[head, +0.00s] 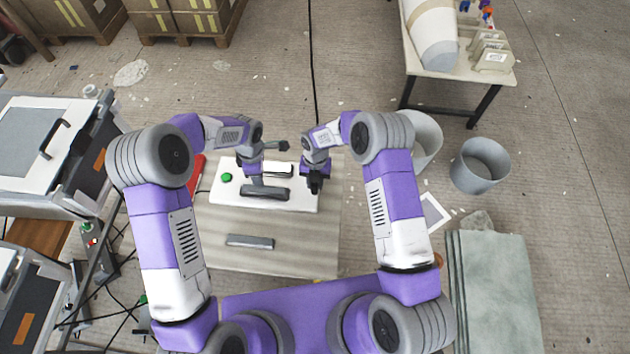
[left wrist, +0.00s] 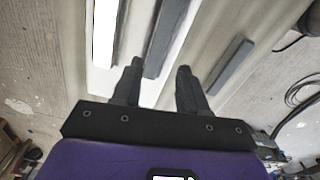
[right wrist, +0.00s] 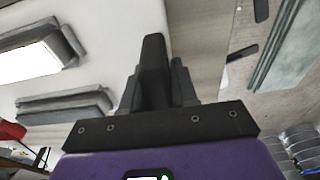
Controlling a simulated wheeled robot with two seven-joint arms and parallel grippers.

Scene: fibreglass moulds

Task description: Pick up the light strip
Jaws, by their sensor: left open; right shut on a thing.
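A bright white strip (head: 272,170), seemingly the light strip, lies on the white board (head: 225,196). It has a dark grey surround in the right wrist view (right wrist: 28,60) and shows in the left wrist view (left wrist: 105,30). A dark grey bar (head: 265,194) lies along the board's near side. My left gripper (left wrist: 155,82) is open; in its wrist view the bar's end (left wrist: 160,50) shows between its fingers. My right gripper (right wrist: 165,70) is shut on a dark piece I cannot identify, at the board's right end. In the head view its fingers (head: 315,184) are small and dark.
A second dark grey bar (head: 250,241) lies nearer on the table (head: 300,245). A red object (head: 196,172) lies left of the board. The table right of the nearer bar is clear.

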